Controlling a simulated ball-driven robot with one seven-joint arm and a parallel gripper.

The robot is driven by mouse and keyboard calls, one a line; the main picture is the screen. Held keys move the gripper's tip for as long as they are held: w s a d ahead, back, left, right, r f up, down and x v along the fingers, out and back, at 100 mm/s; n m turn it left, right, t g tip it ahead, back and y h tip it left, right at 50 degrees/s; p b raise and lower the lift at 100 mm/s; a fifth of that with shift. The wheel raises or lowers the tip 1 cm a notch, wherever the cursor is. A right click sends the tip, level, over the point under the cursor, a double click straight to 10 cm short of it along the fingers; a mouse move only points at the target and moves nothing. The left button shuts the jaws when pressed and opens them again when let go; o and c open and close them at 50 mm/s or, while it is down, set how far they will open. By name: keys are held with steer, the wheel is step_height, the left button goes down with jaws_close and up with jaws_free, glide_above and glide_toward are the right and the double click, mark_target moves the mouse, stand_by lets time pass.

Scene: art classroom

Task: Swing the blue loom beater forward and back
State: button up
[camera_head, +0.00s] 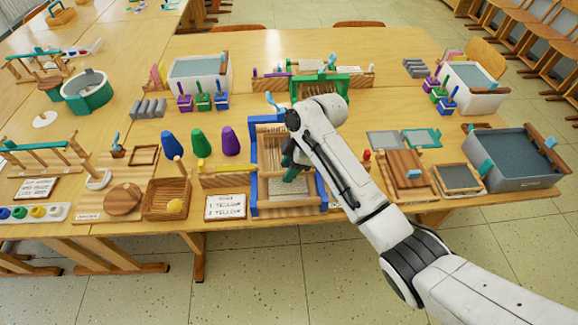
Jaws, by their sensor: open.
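The blue loom (254,188) stands near the table's front edge, with blue side posts, wooden crossbars and pale threads at its front. Its beater cannot be told apart clearly from the frame, because my arm and gripper cover much of the loom's middle and right side. A light blue handle-like piece (271,99) rises above the loom's far top end. My gripper (291,166) points down over the middle of the loom, its jaws open. Whether a finger touches any loom part cannot be told.
Yarn cones (201,143) and a lettered card (226,206) stand left of the loom. A green loom (325,84) stands behind. A wooden press board (404,172) and a grey tub (511,160) lie to the right. The floor in front is clear.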

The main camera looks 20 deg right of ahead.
steer(key=shift+c, duration=0.4)
jaws_close()
